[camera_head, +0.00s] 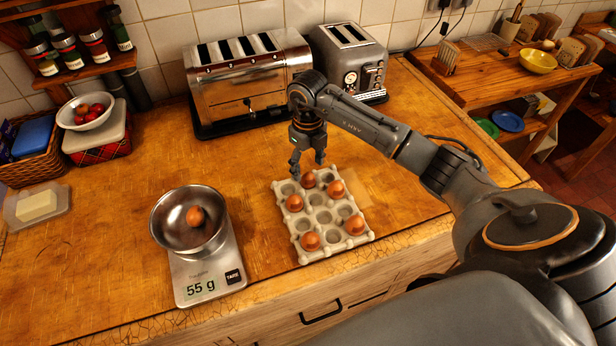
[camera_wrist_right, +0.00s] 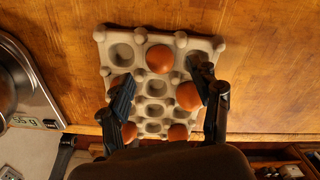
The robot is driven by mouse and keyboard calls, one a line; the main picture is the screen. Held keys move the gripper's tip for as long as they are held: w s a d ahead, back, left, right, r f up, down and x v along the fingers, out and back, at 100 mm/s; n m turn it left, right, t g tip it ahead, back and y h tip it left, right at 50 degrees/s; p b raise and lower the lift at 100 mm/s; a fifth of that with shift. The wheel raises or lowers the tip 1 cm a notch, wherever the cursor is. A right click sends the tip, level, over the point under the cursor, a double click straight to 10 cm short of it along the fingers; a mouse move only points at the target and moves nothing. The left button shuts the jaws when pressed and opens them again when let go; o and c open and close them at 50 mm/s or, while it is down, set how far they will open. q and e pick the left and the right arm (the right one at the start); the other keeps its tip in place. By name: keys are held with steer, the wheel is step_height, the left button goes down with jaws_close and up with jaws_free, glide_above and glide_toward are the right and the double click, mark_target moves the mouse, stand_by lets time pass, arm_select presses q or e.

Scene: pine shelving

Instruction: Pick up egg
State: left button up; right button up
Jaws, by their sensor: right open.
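A grey egg tray (camera_head: 319,215) lies on the wooden counter with several brown eggs in its cups. One egg (camera_head: 308,179) sits in the back row; it also shows in the right wrist view (camera_wrist_right: 159,59). My right gripper (camera_head: 307,164) points down over this back row, just above that egg. Its fingers (camera_wrist_right: 162,74) are spread apart with nothing gripped. Another egg (camera_head: 335,188) lies close to the right finger. More eggs (camera_head: 295,203) sit nearer the front. One egg (camera_head: 195,216) lies in a steel bowl (camera_head: 161,220) on the scale. My left gripper is out of view.
The scale (camera_head: 207,279) reads 55 g, left of the tray. A chrome toaster (camera_head: 245,90) and a grey toaster (camera_head: 350,65) stand behind. A bowl of red fruit (camera_head: 83,112) is at the back left. Counter between scale and tray is clear.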

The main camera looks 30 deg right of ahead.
mark_target(308, 174)
step_height(308, 174, down, 2)
steer(key=shift+s+f+p, duration=0.15)
steer(key=shift+f+p, duration=0.05)
steer(key=shift+p, duration=0.25)
steer(key=shift+f, duration=0.55)
steer(key=c, duration=0.8)
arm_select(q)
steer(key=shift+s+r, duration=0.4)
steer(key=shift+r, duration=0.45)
